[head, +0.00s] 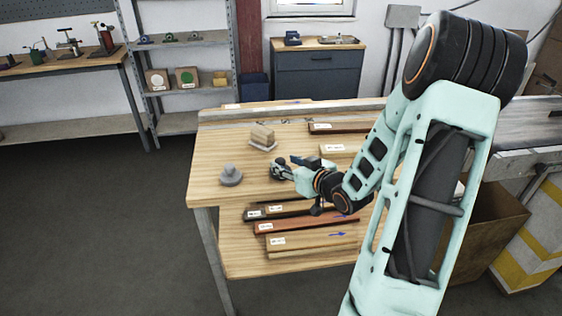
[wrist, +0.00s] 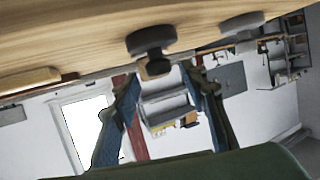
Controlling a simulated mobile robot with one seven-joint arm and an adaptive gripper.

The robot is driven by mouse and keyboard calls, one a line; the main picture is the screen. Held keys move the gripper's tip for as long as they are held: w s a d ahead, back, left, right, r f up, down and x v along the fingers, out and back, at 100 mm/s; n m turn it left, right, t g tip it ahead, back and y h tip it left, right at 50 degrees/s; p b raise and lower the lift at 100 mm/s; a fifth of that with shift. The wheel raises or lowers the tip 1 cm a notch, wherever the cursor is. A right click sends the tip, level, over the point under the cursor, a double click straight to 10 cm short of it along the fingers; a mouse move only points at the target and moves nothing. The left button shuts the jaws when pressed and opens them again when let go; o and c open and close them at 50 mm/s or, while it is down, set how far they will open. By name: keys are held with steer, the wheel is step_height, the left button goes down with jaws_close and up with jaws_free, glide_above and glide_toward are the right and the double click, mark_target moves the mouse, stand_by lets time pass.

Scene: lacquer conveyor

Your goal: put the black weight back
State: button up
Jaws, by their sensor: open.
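The black weight (wrist: 148,40), a dark disc with a narrower knob, stands on the wooden tabletop in the wrist view, which shows the table upside down along the top. My gripper (wrist: 162,82) is open, with its two fingers on either side of the weight's knob; I cannot tell whether they touch it.
A wooden block on a pale base (head: 262,136) stands behind my gripper. Labelled wooden strips (head: 305,226) lie in front, and more lie at the back right. A cardboard box (head: 485,225) is right of the table. The table's left side is mostly clear.

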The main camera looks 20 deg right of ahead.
steer(key=v, duration=0.8)
